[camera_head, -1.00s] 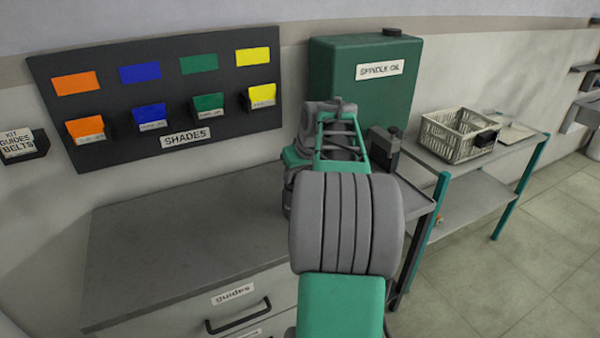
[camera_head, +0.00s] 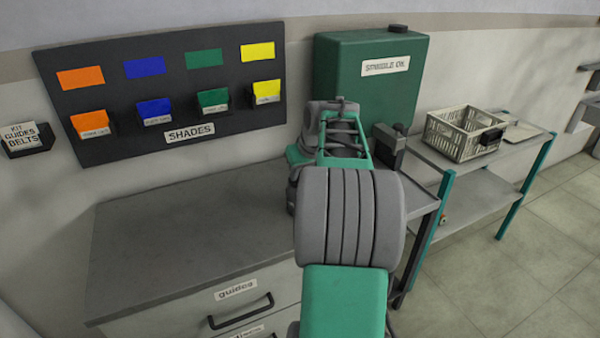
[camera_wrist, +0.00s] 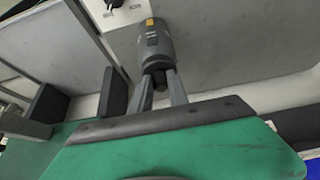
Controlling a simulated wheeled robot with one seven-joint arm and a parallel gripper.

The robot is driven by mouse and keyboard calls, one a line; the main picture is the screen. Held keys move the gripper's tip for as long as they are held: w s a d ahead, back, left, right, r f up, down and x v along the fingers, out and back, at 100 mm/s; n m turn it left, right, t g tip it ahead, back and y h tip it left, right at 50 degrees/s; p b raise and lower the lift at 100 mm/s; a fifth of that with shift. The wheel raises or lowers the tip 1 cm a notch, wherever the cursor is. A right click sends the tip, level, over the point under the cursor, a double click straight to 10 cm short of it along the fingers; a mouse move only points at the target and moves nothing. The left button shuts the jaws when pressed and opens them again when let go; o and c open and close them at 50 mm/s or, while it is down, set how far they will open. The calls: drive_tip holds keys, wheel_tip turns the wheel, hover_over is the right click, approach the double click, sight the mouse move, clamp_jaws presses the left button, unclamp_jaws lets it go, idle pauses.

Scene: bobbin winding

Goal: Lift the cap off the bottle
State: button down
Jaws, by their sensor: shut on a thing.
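The cap still appears to meet the bottle's neck, though I cannot tell whether there is a small gap. In the head view my arm is in front, and I cannot make out the bottle, cap or fingertips.
A grey counter (camera_head: 190,240) has drawers in front and clear room at left. A green spindle oil tank (camera_head: 350,70) stands behind, with a dark upright fitting (camera_head: 387,152) nearby. A basket (camera_head: 455,140) sits on a side table. A shades board (camera_head: 110,95) hangs on the wall.

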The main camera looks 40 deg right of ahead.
drive_tip(key=shift+r, duration=0.15)
wheel_tip(320, 180, up, 4)
drive_tip(key=p, duration=0.3)
drive_tip(key=shift+r+p, duration=0.25)
drive_tip(key=shift+p, duration=0.05)
drive_tip(key=shift+f, duration=0.1)
